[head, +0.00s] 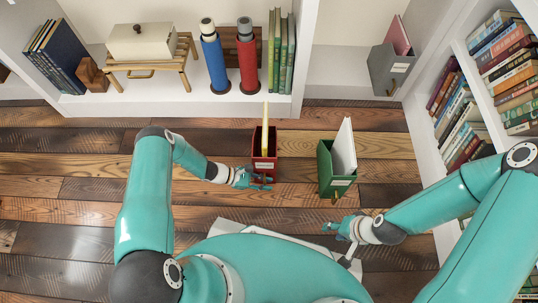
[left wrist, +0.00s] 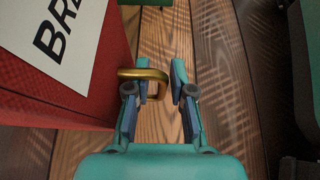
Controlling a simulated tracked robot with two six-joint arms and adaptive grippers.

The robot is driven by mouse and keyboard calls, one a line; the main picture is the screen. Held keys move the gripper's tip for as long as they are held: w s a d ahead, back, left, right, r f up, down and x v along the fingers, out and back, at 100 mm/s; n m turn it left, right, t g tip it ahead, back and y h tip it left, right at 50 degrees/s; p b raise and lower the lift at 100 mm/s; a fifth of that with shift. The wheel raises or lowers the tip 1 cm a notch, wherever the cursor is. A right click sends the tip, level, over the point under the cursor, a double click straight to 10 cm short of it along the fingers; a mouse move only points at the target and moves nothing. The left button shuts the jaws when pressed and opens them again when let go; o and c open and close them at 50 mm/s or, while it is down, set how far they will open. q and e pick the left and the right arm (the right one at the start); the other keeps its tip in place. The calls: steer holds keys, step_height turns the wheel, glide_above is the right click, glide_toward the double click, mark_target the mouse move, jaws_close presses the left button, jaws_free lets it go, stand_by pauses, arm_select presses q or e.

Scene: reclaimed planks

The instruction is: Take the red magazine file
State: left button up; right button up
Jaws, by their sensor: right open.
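The red magazine file (head: 264,143) stands on the plank floor in front of the shelf, with a pale yellow item sticking up from it. In the left wrist view its red side (left wrist: 80,95) and white label (left wrist: 60,30) fill the left. A brass pull (left wrist: 145,74) projects from it between my left gripper's fingers, close to the left finger. My left gripper (left wrist: 160,85) is open, fingers apart; in the head view it (head: 264,182) is at the file's lower front. My right gripper (head: 334,227) is open and empty, below the green file.
A green magazine file (head: 326,172) with a white item stands to the right of the red one. The shelf behind holds red (head: 247,62) and blue (head: 213,60) cylinders. A grey file (head: 390,68) stands at back right. Planks to the left are clear.

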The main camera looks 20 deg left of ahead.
arm_select(q)
jaws_close()
steer(key=shift+w+r, duration=0.1)
steer(key=shift+r, duration=0.1)
